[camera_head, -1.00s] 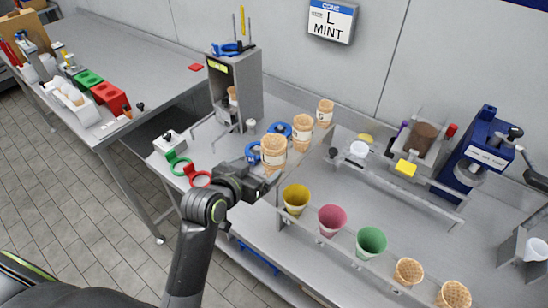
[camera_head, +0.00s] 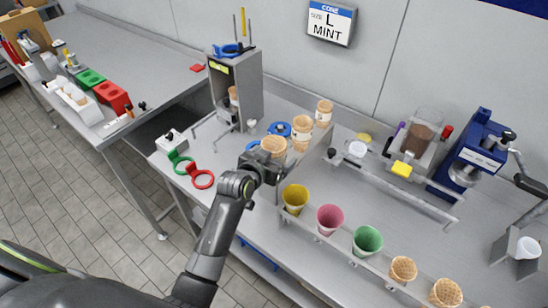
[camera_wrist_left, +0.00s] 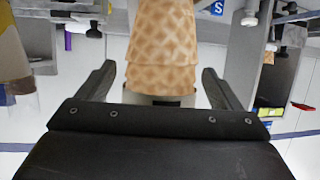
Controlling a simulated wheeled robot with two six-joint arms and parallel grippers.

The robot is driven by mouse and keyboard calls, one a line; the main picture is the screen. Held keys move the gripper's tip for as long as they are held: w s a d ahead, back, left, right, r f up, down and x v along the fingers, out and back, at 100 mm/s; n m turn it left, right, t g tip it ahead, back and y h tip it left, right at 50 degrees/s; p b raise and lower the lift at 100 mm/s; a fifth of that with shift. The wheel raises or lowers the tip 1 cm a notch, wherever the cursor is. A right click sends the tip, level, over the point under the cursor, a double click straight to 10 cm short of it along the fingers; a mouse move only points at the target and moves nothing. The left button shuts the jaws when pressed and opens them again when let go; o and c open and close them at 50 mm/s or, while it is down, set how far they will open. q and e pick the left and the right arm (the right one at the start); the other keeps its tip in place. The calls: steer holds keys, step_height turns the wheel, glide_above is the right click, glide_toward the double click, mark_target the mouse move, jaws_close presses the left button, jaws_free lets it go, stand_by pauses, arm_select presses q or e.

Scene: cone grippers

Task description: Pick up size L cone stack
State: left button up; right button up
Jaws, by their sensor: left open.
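Three stacks of waffle cones with pale bands stand in a row on the bench. The nearest stack (camera_head: 274,146) is directly beyond my left gripper (camera_head: 270,166), with a middle stack (camera_head: 302,130) and a far stack (camera_head: 324,112) behind it. My left gripper is open. In the left wrist view a cone stack (camera_wrist_left: 160,45) stands between the two fingers (camera_wrist_left: 159,70), with gaps at both sides. The gripper hides the nearest stack's lower part in the head view. The size marks on the stacks are unreadable. A wall sign (camera_head: 330,22) reads size L, mint. My right gripper is not in view.
A grey dispenser (camera_head: 236,88) stands behind and left of the stacks. Red (camera_head: 203,178) and green (camera_head: 180,160) rings stick out at the bench's left edge. Yellow (camera_head: 295,198), pink (camera_head: 329,218) and green (camera_head: 367,240) cups stand in a rack at the front right.

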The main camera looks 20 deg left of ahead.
arm_select(q)
steer(key=shift+w+f, duration=0.1)
steer(key=shift+w, duration=0.15)
steer(key=c, duration=0.9)
steer(key=shift+o, duration=0.2)
